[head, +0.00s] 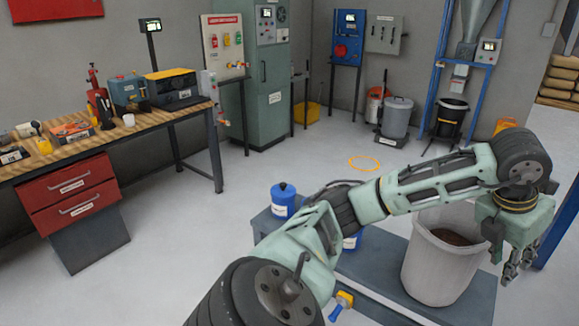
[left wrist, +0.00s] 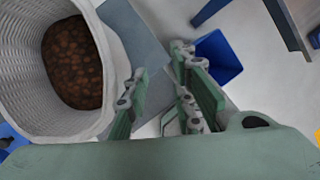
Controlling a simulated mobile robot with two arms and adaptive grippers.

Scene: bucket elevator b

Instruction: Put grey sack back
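An open, pale grey woven sack (head: 437,268) with brown lumpy contents stands upright on a low blue-grey bench (head: 385,305). My left arm reaches across in front of and above it. My left gripper (head: 514,268) hangs just right of the sack, fingers pointing down. In the left wrist view the sack (left wrist: 112,60) fills the upper left, its rim close beside one finger. The left gripper (left wrist: 158,90) is open there, with nothing between its fingers. I cannot tell whether that finger touches the sack. My right gripper is not in view.
Blue canisters (head: 284,200) stand on the bench left of the sack. A blue bin (left wrist: 216,60) shows beyond the fingers. A blue post (head: 562,225) stands right of the gripper. An orange ring (head: 364,163) marks clear floor behind. A workbench (head: 105,140) is at left.

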